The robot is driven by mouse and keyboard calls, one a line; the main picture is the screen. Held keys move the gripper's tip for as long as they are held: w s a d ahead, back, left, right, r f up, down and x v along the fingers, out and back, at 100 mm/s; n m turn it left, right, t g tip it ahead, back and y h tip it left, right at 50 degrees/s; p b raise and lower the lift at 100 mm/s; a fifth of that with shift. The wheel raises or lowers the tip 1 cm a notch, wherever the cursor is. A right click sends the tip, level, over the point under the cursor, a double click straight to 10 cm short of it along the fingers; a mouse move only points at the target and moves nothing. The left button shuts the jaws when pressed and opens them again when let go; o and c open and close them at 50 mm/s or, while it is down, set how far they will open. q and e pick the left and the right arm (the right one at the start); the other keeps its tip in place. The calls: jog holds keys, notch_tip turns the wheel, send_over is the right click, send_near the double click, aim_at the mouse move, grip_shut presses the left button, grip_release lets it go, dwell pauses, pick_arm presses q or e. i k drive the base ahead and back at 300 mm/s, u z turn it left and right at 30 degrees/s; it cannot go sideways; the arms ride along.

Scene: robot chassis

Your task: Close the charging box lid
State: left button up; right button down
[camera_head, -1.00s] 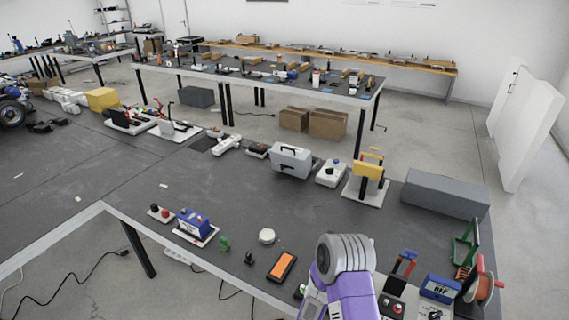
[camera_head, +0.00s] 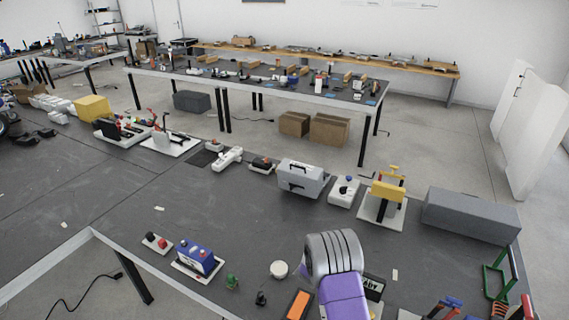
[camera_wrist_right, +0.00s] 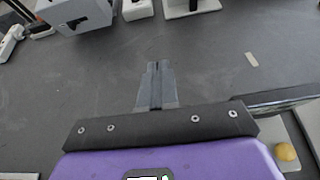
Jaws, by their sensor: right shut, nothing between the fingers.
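A light grey case with a dark handle (camera_head: 302,180), which may be the charging box, stands on the dark table beyond my right arm. Its lower part also shows at the upper left of the right wrist view (camera_wrist_right: 72,14). I cannot tell how its lid stands. My right gripper (camera_wrist_right: 155,68) is shut and empty, above bare table and apart from the case. In the head view only my purple and silver right arm shows, and its fingers are hidden. My left gripper is not in view.
A white device (camera_head: 343,190), a yellow clamp-like device (camera_head: 386,188) and a long grey box (camera_head: 470,215) stand right of the case. A blue device (camera_head: 197,257) and an orange-topped one (camera_head: 299,305) are near the front edge. The table's middle is clear.

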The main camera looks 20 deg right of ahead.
aim_at(308, 179)
jog(key=i, duration=1.35)
